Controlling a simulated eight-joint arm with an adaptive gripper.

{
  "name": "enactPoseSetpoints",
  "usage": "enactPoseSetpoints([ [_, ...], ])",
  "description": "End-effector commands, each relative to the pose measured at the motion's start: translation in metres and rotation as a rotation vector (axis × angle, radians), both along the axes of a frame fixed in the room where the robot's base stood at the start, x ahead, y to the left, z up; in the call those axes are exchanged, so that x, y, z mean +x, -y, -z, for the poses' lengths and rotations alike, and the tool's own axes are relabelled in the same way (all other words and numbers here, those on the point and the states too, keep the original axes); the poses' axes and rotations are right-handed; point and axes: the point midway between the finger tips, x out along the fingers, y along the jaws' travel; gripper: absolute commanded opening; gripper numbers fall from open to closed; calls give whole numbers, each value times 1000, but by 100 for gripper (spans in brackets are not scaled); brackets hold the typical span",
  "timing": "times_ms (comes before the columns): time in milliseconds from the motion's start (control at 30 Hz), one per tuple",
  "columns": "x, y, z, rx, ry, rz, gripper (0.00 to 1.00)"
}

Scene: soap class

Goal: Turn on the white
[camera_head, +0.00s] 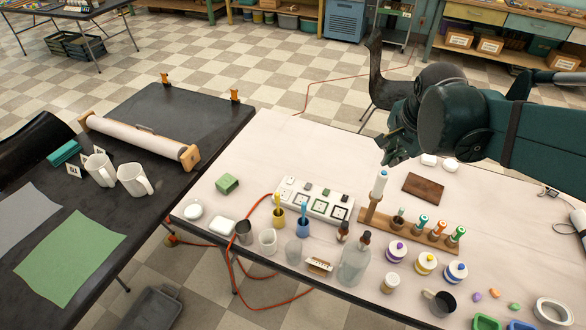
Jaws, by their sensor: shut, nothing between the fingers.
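A white power strip (304,208) lies on the pale table, left of its middle. Its top has sockets and several dark-framed square switches; whether any is on is too small to tell. A red-orange cord runs near its left end and over the table's front edge. My gripper (394,155) is shut and empty above the back of the table, to the right of the strip and well apart from it. My dark arm reaches in from the right and hides part of the table's back.
A wooden rack (410,231) with a white bottle (380,183) and coloured-top vials stands right of the strip. Yellow and blue cups, a glass bottle (354,264) and jars crowd the front. A brown board (424,187) lies behind the rack. Clear tabletop (300,150) lies behind the strip.

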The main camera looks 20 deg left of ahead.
Motion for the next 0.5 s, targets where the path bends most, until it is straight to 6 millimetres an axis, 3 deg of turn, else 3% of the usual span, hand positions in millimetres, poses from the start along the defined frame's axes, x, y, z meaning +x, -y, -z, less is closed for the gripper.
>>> enactPoseSetpoints([
  [500, 34, -78, 10, 53, -81, 181, 0],
])
